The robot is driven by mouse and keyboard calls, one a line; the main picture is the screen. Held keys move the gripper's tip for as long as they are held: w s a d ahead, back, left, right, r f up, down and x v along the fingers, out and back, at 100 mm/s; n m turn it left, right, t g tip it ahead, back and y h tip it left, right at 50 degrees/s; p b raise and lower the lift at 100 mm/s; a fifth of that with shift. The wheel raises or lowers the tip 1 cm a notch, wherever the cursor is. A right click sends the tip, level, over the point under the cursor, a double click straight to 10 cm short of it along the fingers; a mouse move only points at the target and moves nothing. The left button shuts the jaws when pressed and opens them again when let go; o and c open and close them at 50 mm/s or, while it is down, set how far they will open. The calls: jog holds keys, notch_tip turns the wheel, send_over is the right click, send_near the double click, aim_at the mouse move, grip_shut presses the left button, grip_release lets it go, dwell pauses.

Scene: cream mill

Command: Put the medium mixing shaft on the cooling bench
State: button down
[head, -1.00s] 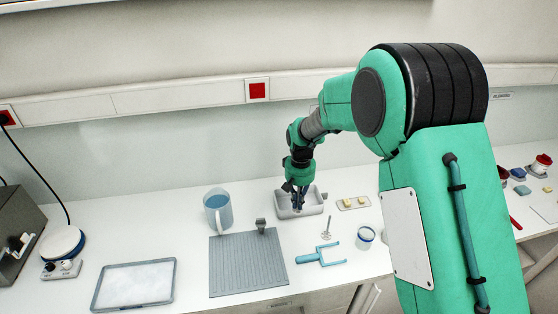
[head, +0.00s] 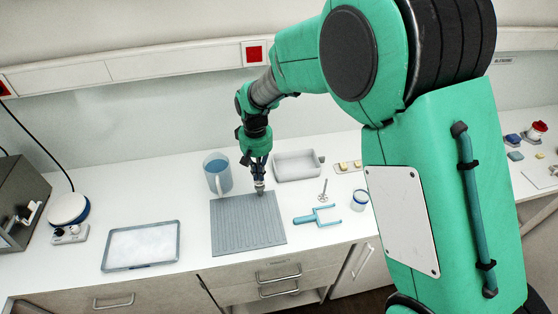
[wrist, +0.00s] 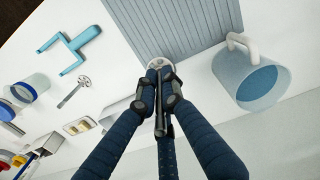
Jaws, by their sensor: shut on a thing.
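My gripper (head: 258,167) is shut at the back edge of a grey ribbed board (head: 245,224), which I take as the cooling bench. In the wrist view my gripper (wrist: 160,78) holds a thin metal shaft (wrist: 160,125) between its fingers, seemingly the medium mixing shaft. A pale round end (wrist: 160,62) shows just past the fingertips, over or at the board's edge. I cannot tell whether it touches. Another thin shaft with a round end (head: 323,192) lies apart, right of the board; it also shows in the wrist view (wrist: 75,92).
A blue jug (head: 217,174) stands close left of my gripper. A white tray (head: 297,178) is behind right. A blue fork-like tool (head: 318,216) and a small jar (head: 360,200) lie to the right. A framed pale tray (head: 142,245) is front left. The board's middle is clear.

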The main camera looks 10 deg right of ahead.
jog(key=s+a+n+p, duration=0.45)
jog(key=s+a, duration=0.95)
jog(key=a, duration=0.4)
jog(key=shift+d+f+b, duration=0.15)
jog(key=shift+f+b, duration=0.15)
jog(key=shift+f, duration=2.6)
jog(key=shift+f, duration=0.1)
jog(key=shift+f+b, duration=2.05)
jog(key=shift+f, duration=1.2)
jog(key=shift+f, duration=0.35)
jog(key=c, duration=1.8)
grip_release()
jog(key=shift+c, duration=0.2)
